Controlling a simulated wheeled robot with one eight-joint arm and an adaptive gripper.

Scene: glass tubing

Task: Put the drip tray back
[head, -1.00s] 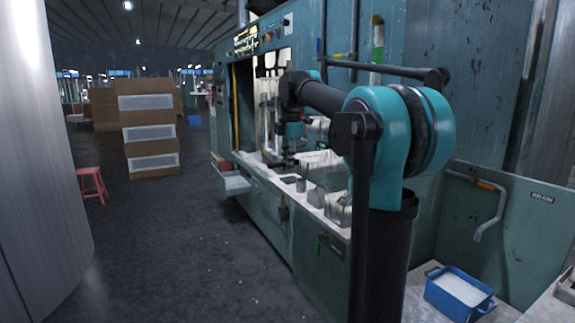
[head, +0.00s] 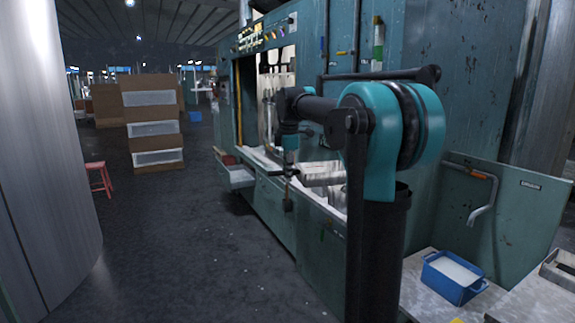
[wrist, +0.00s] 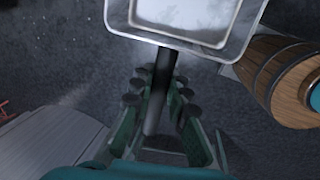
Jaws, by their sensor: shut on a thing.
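The drip tray (wrist: 180,47) is a shallow metal tray with a pale, shiny inside, at the top of the wrist view. A dark handle (wrist: 160,95) runs from its near edge back between my fingers. My gripper (wrist: 155,88) is shut on this handle and holds the tray out ahead, above the dark floor. The far end of the tray is cut off in the wrist view.
The green machine (head: 275,215) stands along the right, with an open bay. A blue tub (head: 453,278) of white contents sits on a bench at lower right, below a pipe. A wooden barrel-like thing (wrist: 280,80) is close right of the tray. The floor (head: 190,240) is clear.

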